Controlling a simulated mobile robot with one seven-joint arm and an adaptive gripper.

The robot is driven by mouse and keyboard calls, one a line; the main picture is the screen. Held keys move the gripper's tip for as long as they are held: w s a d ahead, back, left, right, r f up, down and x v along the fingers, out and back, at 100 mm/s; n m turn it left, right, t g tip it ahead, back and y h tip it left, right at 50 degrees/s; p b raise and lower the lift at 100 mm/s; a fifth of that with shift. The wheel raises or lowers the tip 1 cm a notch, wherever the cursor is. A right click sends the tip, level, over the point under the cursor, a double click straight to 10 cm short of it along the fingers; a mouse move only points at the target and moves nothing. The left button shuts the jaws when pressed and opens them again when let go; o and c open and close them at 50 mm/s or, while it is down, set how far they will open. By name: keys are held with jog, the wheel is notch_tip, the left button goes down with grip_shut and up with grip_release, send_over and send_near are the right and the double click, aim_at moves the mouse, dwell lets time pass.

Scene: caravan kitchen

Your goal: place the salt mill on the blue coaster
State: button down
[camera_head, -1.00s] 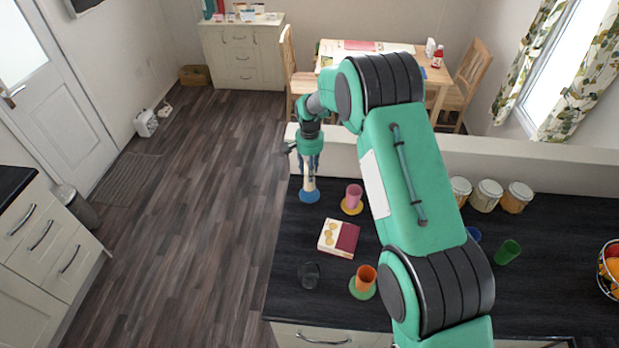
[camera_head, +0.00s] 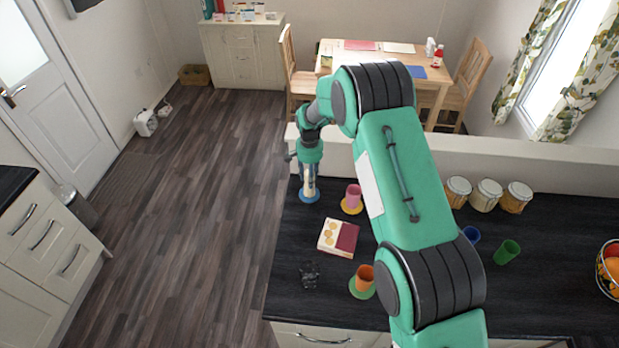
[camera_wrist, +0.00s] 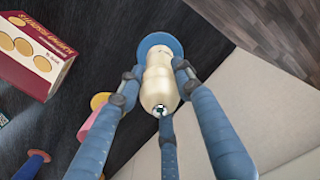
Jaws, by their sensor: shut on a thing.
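The salt mill (camera_wrist: 158,84) is pale cream with a small metal knob at the end facing the wrist camera. In the head view the mill (camera_head: 310,184) stands upright over the blue coaster (camera_head: 308,199), near the counter's far left corner. The coaster (camera_wrist: 164,40) shows as a blue disc behind the mill's far end in the wrist view. My gripper (camera_head: 310,174) is shut on the mill, with its blue fingers around it from above. The mill's base is at or just above the coaster; I cannot tell whether they touch.
A pink cup (camera_head: 353,195) on a yellow coaster stands just right of the mill. A red and cream box (camera_head: 338,237) lies nearer. The counter's left edge and a low wall are close.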

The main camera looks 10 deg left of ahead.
jog(key=shift+f, duration=0.1)
jog(key=c, duration=1.2)
grip_release()
notch_tip(320, 180, up, 12)
jog(key=shift+r+b, duration=0.15)
jog(key=shift+b, duration=0.5)
jog(key=shift+r, duration=0.1)
